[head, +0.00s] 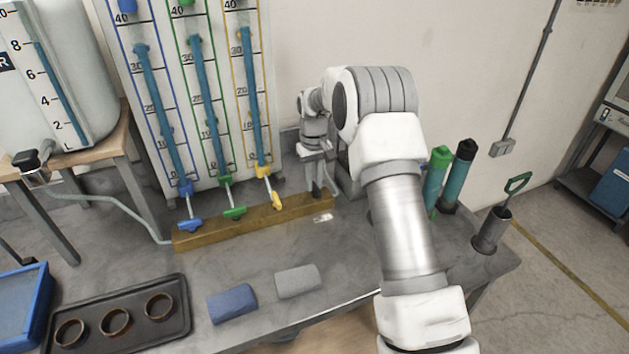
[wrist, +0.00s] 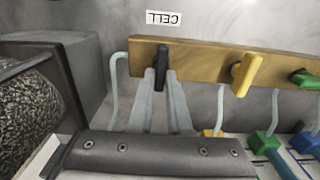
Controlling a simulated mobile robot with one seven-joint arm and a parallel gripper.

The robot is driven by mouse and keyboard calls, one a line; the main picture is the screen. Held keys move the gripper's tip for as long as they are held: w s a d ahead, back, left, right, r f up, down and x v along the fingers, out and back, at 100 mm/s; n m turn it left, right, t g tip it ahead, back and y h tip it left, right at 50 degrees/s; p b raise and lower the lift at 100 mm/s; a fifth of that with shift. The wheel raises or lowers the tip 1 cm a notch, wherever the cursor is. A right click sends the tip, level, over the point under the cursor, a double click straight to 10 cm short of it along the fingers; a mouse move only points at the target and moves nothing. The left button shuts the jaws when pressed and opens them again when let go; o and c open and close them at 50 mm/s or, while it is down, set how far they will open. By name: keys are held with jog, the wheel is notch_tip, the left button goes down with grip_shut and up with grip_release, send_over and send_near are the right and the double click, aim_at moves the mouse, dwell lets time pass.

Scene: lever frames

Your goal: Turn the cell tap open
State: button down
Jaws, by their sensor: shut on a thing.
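The cell tap's black lever (wrist: 161,62) sits on the wooden board, near its left end in the wrist view, by a white CELL label (wrist: 163,18). The lever lies roughly across the board's length. My gripper (wrist: 160,80) has its two grey fingers on either side of the lever's lower end and is shut on it. The CELL label (head: 322,217) lies on the bench just in front.
The yellow tap (head: 277,200), green tap (head: 235,212) and blue tap (head: 190,225) stand along the board to the left. Green and dark cylinders (head: 438,172) stand to the right of my arm. A tray (head: 178,322) and two cloth-like pads (head: 297,281) lie in front.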

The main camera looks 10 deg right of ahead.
aim_at(314, 184)
dwell(0.3)
jog(key=c, duration=0.9)
grip_release()
jog(key=shift+o, duration=0.2)
notch_tip(314, 184, up, 18)
jog(key=shift+f+p, duration=0.25)
jog(key=shift+p, duration=0.15)
